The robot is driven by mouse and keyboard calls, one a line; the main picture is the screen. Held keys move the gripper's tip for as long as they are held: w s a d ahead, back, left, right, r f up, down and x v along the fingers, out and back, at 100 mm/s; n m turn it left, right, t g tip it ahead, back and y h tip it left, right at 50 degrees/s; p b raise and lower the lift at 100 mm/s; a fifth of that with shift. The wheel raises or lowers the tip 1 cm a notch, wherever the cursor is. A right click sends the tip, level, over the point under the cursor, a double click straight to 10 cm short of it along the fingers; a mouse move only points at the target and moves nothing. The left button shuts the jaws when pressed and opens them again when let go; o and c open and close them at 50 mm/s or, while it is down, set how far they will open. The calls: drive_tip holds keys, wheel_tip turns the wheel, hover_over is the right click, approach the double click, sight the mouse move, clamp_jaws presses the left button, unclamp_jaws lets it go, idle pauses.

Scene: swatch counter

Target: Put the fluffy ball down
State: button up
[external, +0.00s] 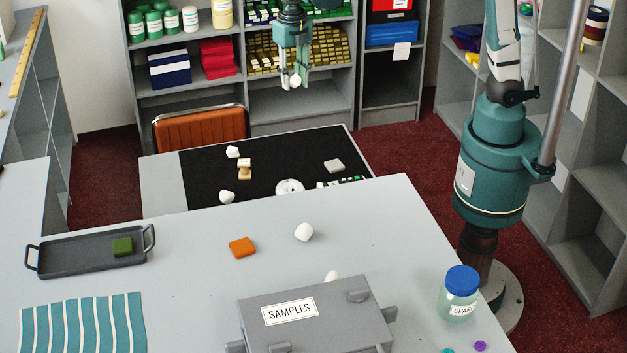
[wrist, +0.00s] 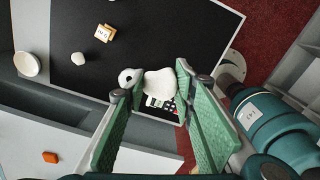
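My gripper (external: 290,77) hangs high in the external view, in front of the shelf unit. It holds the white fluffy ball (external: 296,81) between its fingertips. In the wrist view, the ball (wrist: 161,84) is a soft white lump between the green finger pads of my gripper (wrist: 156,84). Its edges meet both fingertips, and it is clear of any surface. It hides part of the black mat and a small keypad behind it.
The black mat (external: 270,165) bears a white ring (external: 289,187), a wooden stamp (external: 245,169), a grey block (external: 333,165) and white lumps.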

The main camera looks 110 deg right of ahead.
drive_tip(key=r, duration=0.2)
drive_tip(key=shift+w+a+r, duration=0.1)
drive_tip(key=shift+a+r, duration=0.3)
drive_tip(key=w+a+n+p, duration=0.3)
drive_tip(key=a+n+p, duration=0.4)
drive_tip(key=a, duration=3)
drive_tip(key=s+a+n+p, duration=0.2)
drive_tip(key=s+a, duration=0.3)
drive_tip(key=a, duration=0.6)
drive_tip(key=s+a+n+p, duration=0.2)
drive_tip(key=s+a, duration=0.3)
drive_tip(key=a, duration=0.7)
drive_tip(key=s+a+n+p, duration=0.2)
drive_tip(key=s+a, duration=0.4)
drive_tip(key=a, duration=0.5)
drive_tip(key=shift+w+f, duration=0.2)
drive_tip(key=shift+f, duration=2.4)
drive_tip(key=shift+d+f+p, duration=0.1)
drive_tip(key=shift+f+p, duration=0.2)
drive_tip(key=shift+f, duration=2.6)
